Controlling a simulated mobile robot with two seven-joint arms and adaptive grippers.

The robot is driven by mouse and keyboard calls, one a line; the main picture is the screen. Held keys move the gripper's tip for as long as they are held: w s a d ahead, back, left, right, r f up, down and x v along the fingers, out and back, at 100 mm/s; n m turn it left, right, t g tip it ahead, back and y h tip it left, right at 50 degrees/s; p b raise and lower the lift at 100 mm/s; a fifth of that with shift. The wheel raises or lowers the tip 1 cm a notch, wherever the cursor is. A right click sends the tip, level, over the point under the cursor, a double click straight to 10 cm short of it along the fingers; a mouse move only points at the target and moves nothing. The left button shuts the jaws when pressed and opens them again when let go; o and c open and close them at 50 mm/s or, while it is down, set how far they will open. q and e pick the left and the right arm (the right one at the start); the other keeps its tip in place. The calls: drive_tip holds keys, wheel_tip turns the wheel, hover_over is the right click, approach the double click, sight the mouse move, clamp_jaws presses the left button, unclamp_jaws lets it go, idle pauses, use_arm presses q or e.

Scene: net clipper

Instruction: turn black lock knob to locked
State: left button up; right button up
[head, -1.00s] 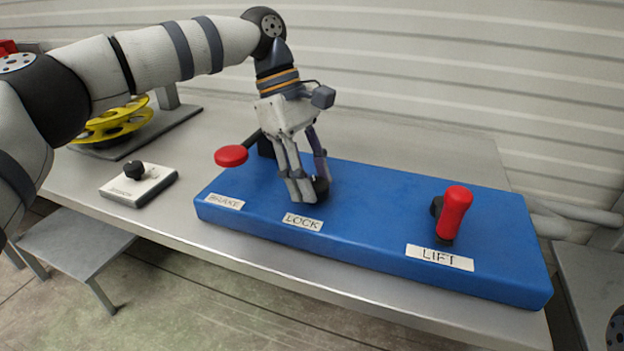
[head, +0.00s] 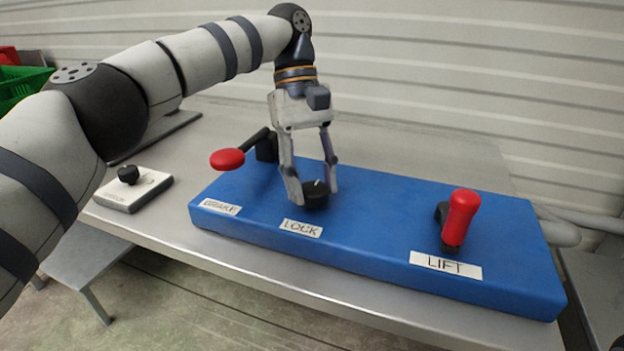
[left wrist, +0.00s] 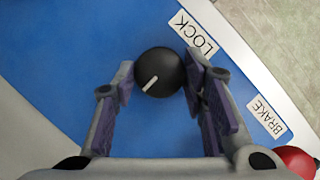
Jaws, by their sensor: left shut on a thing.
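The black lock knob (head: 316,199) stands on the blue panel (head: 370,222) behind the LOCK label (head: 300,228). My left gripper (head: 312,194) points down from above, with one finger on each side of the knob, shut on it. In the left wrist view the round knob (left wrist: 160,76) sits between the fingertips. Its white pointer line runs slantwise, away from the LOCK label (left wrist: 194,33) at its lower end. My right gripper is not in view.
A red-tipped brake lever (head: 228,159) stands left of the knob, and a red lift handle (head: 460,217) right of it. A small white box (head: 133,190) with a black knob lies at the table's left. A green crate (head: 22,84) shows at the far left.

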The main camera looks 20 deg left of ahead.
use_arm(q)
drive_tip(key=shift+f, duration=0.1)
drive_tip(key=o, duration=1.2)
drive_tip(key=shift+c, duration=0.2)
